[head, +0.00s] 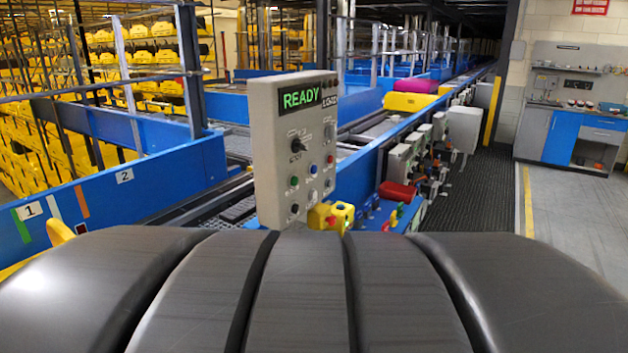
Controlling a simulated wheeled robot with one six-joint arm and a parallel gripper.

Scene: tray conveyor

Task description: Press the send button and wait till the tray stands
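A grey control panel (264,150) stands upright in the middle of the head view. Its green display (301,95) reads READY. The panel has a dark knob, a green button (294,181), a red button (330,159) and several other small buttons. A yellow box (345,214) with a red button (331,221) sits at its foot. Which one is the send button, I cannot tell. A yellow tray-like thing (408,101) lies farther back by the conveyor, with a magenta thing (416,86) behind it. Whether it is the task's tray is unclear. My gripper is not in view.
Blue conveyor side walls (150,184) run at the left, marked 1 and 2. Racks of yellow bins (50,140) stand behind them. Large dark curved bands (300,295) fill the foreground. A workbench (570,140) stands at the right, with open floor (580,225) before it.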

